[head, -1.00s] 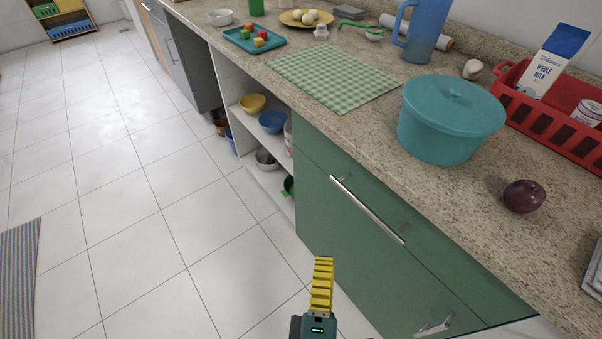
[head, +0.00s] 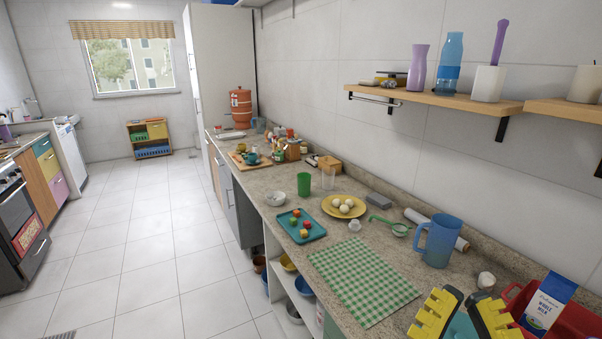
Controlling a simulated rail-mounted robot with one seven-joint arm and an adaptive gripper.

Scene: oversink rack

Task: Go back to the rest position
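My gripper (head: 463,300) is at the bottom right of the head view. Its two yellow ribbed fingers stand apart with nothing held between them, so it is open. I cannot tell the exact distance between the fingers and the pot.
The granite counter holds a green checked cloth (head: 363,281), a blue pitcher (head: 438,243), a red crate (head: 575,322) with a milk carton (head: 548,303), a teal tray (head: 302,228) and a yellow plate (head: 330,208). A wall shelf (head: 440,97) hangs above. The floor at left is clear.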

